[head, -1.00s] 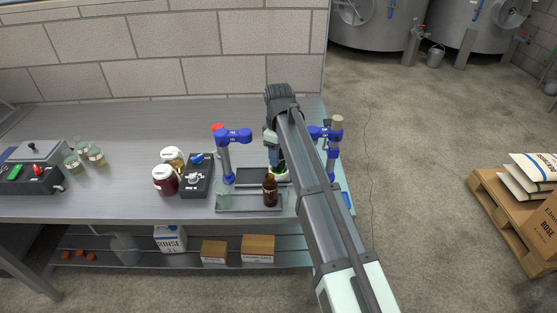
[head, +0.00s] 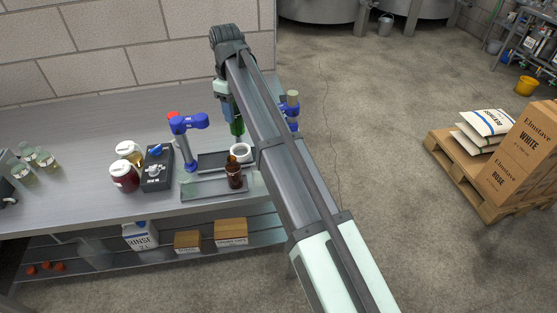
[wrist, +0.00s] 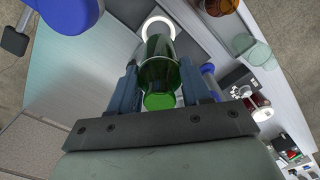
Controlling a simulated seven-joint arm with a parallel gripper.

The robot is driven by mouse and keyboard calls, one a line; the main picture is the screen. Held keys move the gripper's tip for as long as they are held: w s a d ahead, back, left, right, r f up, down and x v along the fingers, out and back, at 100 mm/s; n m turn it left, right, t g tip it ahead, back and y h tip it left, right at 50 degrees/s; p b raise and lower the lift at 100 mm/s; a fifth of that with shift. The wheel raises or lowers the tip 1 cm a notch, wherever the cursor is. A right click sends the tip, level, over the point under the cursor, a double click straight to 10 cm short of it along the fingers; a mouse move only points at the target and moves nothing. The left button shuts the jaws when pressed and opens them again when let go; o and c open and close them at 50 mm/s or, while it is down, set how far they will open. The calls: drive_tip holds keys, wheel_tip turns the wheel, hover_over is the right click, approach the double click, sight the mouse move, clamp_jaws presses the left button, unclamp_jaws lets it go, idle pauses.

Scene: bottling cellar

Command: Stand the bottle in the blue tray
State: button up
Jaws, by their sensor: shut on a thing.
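My gripper (wrist: 160,88) is shut on a green bottle (wrist: 157,52), which also shows in the head view (head: 237,127). In the head view the bottle hangs roughly upright, just above and behind a white ring (head: 240,152), apparently clear of it. The wrist view shows the ring (wrist: 150,20) beyond the bottle's far end. The blue tray cannot be made out with certainty; my arm covers the right end of the bench in the head view. A pale blue surface (wrist: 75,70) fills the left of the wrist view, but I cannot tell what it is.
A brown bottle (head: 234,176) stands on a grey tray (head: 205,188) in front of the ring. Jars (head: 124,177) and a dark control box (head: 157,172) are left. The bench's back left is clear.

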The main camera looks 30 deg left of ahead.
drive_tip(key=w+d+m, duration=0.5)
drive_tip(key=w+d, duration=0.2)
drive_tip(key=d, duration=1.5)
drive_tip(key=w+d+m, duration=0.6)
drive_tip(key=w+d, duration=0.1)
drive_tip(key=d, duration=1.6)
drive_tip(key=w+d+m, duration=0.5)
drive_tip(key=w+d, duration=0.2)
drive_tip(key=d, duration=1.5)
drive_tip(key=s+a+n, duration=0.3)
drive_tip(key=a, duration=1.1)
drive_tip(key=s+a+n, duration=0.2)
drive_tip(key=s+a, duration=0.1)
drive_tip(key=a, duration=1.1)
drive_tip(key=s+a+f+n, duration=0.1)
drive_tip(key=s+a+n, duration=0.6)
drive_tip(key=a, duration=0.5)
drive_tip(key=s+a+f+n, duration=0.1)
drive_tip(key=s+a+n, duration=0.65)
drive_tip(key=a, duration=0.45)
drive_tip(key=shift+s+d+f, duration=0.1)
drive_tip(key=shift+d+f, duration=0.05)
drive_tip(key=shift+f, duration=2.25)
drive_tip(key=shift+s+d+f, duration=0.1)
drive_tip(key=shift+f, duration=2.3)
